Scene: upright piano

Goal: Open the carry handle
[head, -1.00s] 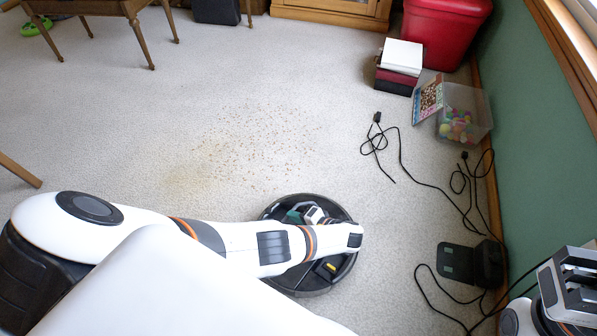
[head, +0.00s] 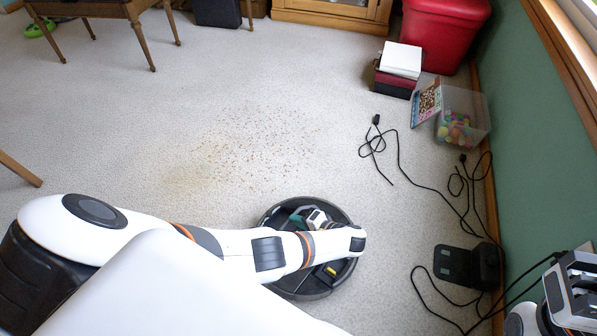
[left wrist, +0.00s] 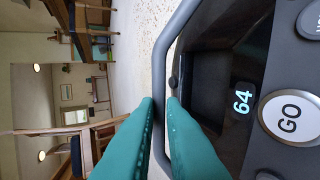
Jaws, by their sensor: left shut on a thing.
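The round black floor machine (head: 283,283) lies on the carpet, partly hidden under my left arm. In the left wrist view its dark top (left wrist: 215,70) shows a lit "64" and a GO button. Its grey carry handle (left wrist: 170,38) is a curved bar along the edge of a dark recess. My left gripper has teal fingers (left wrist: 160,103) on both sides of the bar, shut on it. In the head view only a bit of this gripper (head: 298,216) shows. My right gripper (head: 578,285) is at the lower right edge, away from the machine; its jaw opening is unclear.
Crumbs (head: 258,145) are scattered on the carpet beyond the machine. Black cords (head: 402,170) and a dock (head: 487,266) lie along the green wall at right. A clear bin (head: 468,115), stacked boxes (head: 397,72) and a red tub (head: 445,35) stand farther back. Open carpet lies to the left.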

